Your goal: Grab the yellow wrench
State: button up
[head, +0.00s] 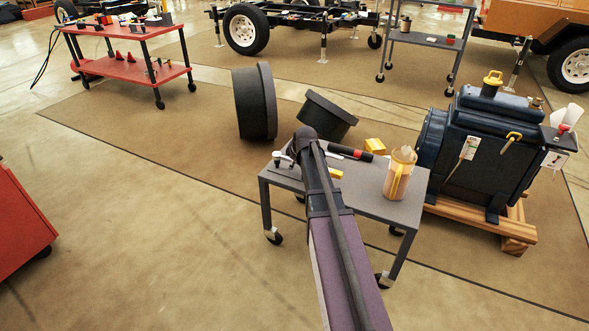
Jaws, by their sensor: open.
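I cannot make out a yellow wrench for certain. A small yellow piece (336,173) lies on the grey cart (385,208), just right of my arm and partly hidden by it; its shape is unclear. A yellow block (375,146) shows at the cart's far edge. My arm reaches up from the bottom of the head view and covers part of the cart. My gripper cannot be made out; it seems hidden behind the arm.
A blue engine (480,145) on a wooden pallet (470,222) is close on the right. Dark drums (255,103) stand behind.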

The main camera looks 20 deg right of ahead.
jog(key=shift+w+f, duration=0.15)
jog(key=shift+f, duration=0.15)
dwell(0.4)
grip_shut()
